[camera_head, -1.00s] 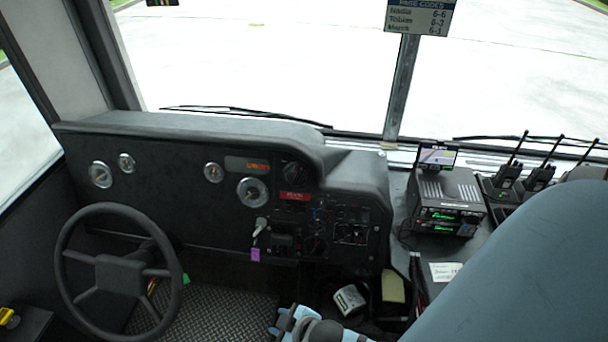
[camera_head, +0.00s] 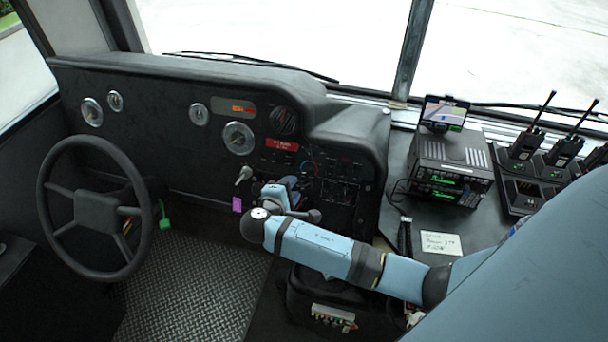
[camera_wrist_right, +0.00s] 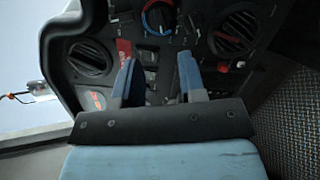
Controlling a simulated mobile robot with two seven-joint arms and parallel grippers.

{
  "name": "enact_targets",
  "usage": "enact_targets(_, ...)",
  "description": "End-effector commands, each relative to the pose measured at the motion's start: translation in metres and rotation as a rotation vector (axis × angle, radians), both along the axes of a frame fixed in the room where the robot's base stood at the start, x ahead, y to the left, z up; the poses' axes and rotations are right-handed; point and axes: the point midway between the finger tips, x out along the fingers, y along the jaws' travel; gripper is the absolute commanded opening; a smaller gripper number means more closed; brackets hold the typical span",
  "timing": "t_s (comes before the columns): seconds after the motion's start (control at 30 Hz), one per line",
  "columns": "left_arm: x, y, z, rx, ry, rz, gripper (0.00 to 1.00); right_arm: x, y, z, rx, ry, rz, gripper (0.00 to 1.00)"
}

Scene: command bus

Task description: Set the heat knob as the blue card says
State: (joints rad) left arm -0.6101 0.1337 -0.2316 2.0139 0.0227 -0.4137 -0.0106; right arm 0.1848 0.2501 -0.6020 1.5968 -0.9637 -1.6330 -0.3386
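The heat knob is most likely the dark round knob with a red and blue ring (camera_wrist_right: 157,17), at the top of the right wrist view. In the head view, a small red and blue ring (camera_head: 309,168) shows on the dash panel just beyond my right gripper (camera_head: 287,186). In the wrist view my right gripper (camera_wrist_right: 159,78) has its two blue fingers apart with nothing between them. They point towards the panel, below the knob in the picture and apart from it. I cannot make out a blue card. My left gripper is out of view.
A key with a purple tag (camera_head: 237,204) hangs left of my right gripper. The steering wheel (camera_head: 95,208) stands further left. A radio unit (camera_head: 449,168), a pale note (camera_head: 440,243) and handheld radios (camera_head: 525,145) are on the right console. Round vents (camera_wrist_right: 236,33) flank the knob.

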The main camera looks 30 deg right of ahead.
Motion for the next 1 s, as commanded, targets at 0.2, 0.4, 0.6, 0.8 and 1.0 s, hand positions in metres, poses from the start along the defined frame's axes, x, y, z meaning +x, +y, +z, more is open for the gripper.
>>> enact_targets(0.2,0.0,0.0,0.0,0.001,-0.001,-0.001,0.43,0.023,-0.039,-0.014,-0.002,0.0,0.0,0.37)
enact_targets(0.4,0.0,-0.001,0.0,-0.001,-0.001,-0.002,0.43,0.037,-0.062,-0.023,0.001,0.0,0.001,0.37)
enact_targets(0.6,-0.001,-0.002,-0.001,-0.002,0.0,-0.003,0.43,0.042,-0.071,-0.026,0.002,0.0,0.001,0.37)
enact_targets(0.8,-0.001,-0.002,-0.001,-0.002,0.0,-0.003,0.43,0.043,-0.072,-0.026,0.003,0.0,0.001,0.37)
enact_targets(1.0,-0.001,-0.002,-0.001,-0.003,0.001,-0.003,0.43,0.042,-0.071,-0.026,0.003,0.0,0.002,0.03)
